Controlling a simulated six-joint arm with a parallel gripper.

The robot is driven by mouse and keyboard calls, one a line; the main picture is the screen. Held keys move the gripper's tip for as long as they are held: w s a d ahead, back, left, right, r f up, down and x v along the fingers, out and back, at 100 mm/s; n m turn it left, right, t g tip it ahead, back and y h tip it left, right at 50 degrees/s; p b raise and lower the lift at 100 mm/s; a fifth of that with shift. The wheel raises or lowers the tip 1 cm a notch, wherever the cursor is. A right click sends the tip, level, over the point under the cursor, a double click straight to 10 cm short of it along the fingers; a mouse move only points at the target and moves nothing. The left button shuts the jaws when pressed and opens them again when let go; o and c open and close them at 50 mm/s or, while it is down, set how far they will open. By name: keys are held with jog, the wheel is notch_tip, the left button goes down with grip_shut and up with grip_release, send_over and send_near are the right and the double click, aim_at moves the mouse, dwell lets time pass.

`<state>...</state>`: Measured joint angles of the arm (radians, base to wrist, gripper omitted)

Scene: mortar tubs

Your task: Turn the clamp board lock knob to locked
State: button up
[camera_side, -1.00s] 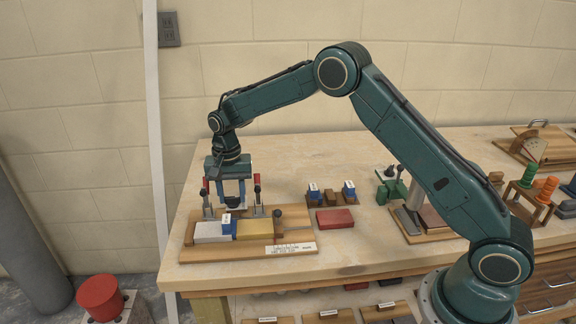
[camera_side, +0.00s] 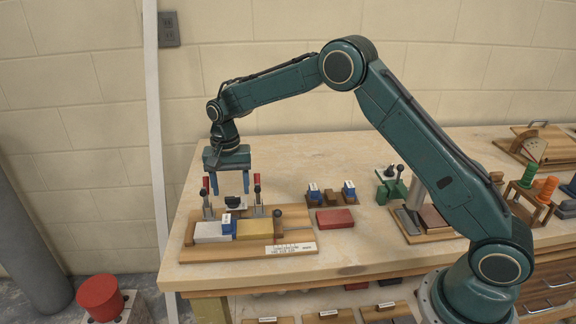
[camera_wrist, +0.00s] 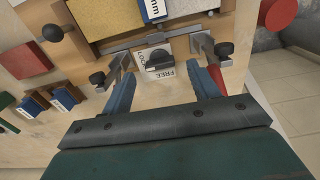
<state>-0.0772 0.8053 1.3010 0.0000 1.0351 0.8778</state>
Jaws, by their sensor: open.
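The clamp board (camera_side: 296,233) lies at the left of the bench. Its dark lock knob (camera_side: 233,202) stands at the board's back, between two upright clamps. The knob also shows in the wrist view (camera_wrist: 158,61), on a pale plate printed LOCK and FREE. Its bar lies roughly across that picture; which word it marks I cannot tell. My gripper (camera_side: 231,190) is open and empty above the knob, pointing down. In the wrist view its blue fingers (camera_wrist: 164,76) are spread, apart from the knob, which shows beyond and between their tips.
Red-handled clamps (camera_side: 257,190) stand close on both sides of the knob. A white block (camera_side: 211,232), a blue block (camera_side: 228,226) and a yellow block (camera_side: 258,230) sit in front. A red block (camera_side: 335,218) lies to the right. The bench behind the board is clear.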

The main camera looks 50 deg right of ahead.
aim_at(234, 197)
notch_tip(234, 197, up, 11)
jog(key=shift+r, duration=0.15)
dwell(0.4)
jog(key=s+d+r+n+t, duration=0.1)
jog(key=s+r+n, duration=0.1)
jog(key=s+r, duration=0.55)
jog(key=s+d+r+n+t, duration=0.25)
jog(key=s+r, duration=0.25)
jog(key=s, duration=0.6)
jog(key=s+f+n+t, duration=0.1)
jog(key=s+f+n, duration=0.1)
jog(key=s, duration=0.8)
jog(key=s+f+n+t, duration=0.1)
jog(key=s+f+n, duration=0.1)
jog(key=s, duration=0.8)
jog(key=shift+s+d+f+n, duration=0.2)
jog(key=shift+d+f+n, duration=0.2)
jog(key=shift+f, duration=0.2)
